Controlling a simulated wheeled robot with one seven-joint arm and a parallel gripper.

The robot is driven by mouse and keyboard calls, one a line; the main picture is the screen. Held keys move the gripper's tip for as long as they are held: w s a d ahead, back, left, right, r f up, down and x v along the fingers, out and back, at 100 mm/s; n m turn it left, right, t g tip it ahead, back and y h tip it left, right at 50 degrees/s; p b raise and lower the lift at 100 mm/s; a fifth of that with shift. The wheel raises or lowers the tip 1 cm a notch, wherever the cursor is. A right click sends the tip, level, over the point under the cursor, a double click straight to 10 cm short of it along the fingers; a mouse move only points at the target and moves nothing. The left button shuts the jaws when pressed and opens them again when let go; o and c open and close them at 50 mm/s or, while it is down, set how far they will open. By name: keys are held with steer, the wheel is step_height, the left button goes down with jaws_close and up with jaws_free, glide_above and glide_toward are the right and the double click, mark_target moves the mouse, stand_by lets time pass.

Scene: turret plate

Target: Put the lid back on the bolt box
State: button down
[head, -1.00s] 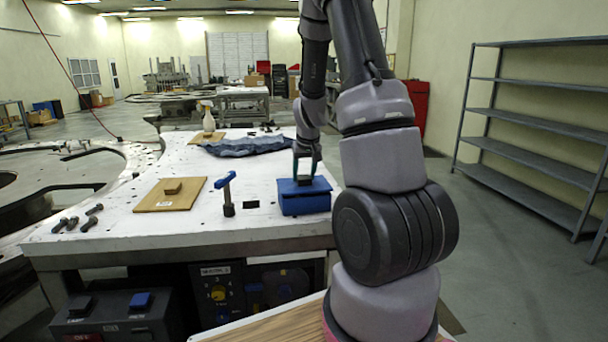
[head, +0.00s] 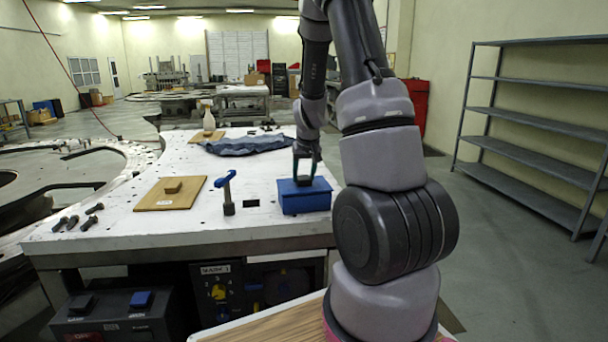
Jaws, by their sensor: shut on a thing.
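The blue bolt box (head: 304,204) stands near the right front of the white turret plate. A blue lid (head: 290,187) lies across the top of the box and looks level; from here I cannot tell whether it is fully seated. My gripper (head: 304,180) is above the lid, pointing down, its fingers shut on the lid's dark handle, which the fingers partly hide.
A blue-handled tool (head: 227,194) stands upright left of the box.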

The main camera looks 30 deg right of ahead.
steer(key=shift+f, duration=0.35)
steer(key=shift+c, duration=0.6)
jaws_free()
steer(key=shift+r, duration=0.1)
steer(key=s+a+r+y, duration=0.1)
steer(key=s+a+r, duration=0.25)
steer(key=r, duration=0.35)
steer(key=s+a+r+m+t, duration=0.1)
steer(key=s+a+r, duration=0.1)
steer(key=s+r, duration=0.4)
steer(key=s+a+r+y, duration=0.1)
steer(key=s+a+r, duration=0.25)
steer(key=r, duration=0.45)
steer(key=s+a+r+t, duration=0.1)
steer(key=s+a+r, duration=0.2)
steer(key=s, duration=0.3)
steer(key=s+a+r+y, duration=0.1)
steer(key=s+a+r, duration=0.2)
steer(key=s, duration=0.4)
steer(key=shift+s+a+m+t, duration=0.2)
steer(key=shift+m+t, duration=0.1)
steer(key=shift+t, duration=0.1)
